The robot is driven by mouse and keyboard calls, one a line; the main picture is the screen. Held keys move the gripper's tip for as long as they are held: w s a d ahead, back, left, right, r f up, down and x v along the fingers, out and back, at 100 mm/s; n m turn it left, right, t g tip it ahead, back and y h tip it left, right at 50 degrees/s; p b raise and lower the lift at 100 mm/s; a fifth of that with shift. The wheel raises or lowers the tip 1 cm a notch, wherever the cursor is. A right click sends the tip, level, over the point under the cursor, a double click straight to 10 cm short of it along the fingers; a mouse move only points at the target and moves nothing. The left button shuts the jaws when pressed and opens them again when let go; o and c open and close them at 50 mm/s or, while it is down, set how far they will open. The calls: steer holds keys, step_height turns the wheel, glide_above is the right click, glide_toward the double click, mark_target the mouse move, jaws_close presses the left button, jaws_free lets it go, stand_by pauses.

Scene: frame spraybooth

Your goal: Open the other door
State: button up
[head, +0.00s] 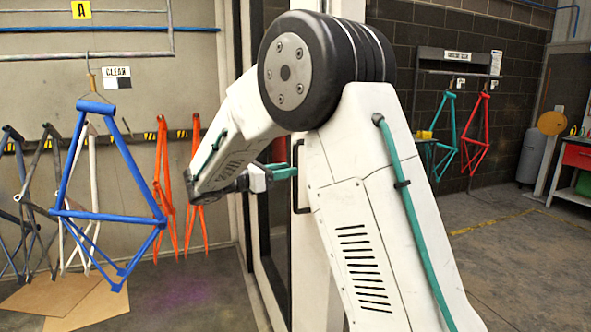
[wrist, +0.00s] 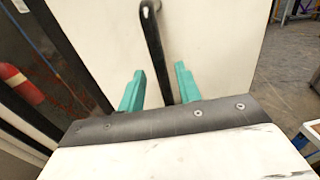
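A black bar handle (head: 296,178) stands upright on a white door panel (head: 308,250), which is partly hidden behind my arm. In the wrist view the handle (wrist: 153,45) runs down the white panel (wrist: 220,40), its lower part in the gap between my gripper's fingers. My gripper (head: 284,171) has teal fingers and is beside the handle in the head view. In the wrist view my gripper (wrist: 160,88) is open, with visible space between each finger and the bar. I cannot tell how deep the bar sits between them.
A blue bike frame (head: 108,215) hangs at the left, with orange frames (head: 165,190) behind it. Teal (head: 445,135) and red (head: 478,130) frames hang from a rack at the right. A red workbench (head: 578,155) stands far right. Floor at the right is clear.

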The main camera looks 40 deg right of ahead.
steer(key=d, duration=0.3)
steer(key=shift+s+d, duration=0.2)
steer(key=shift+d, duration=0.15)
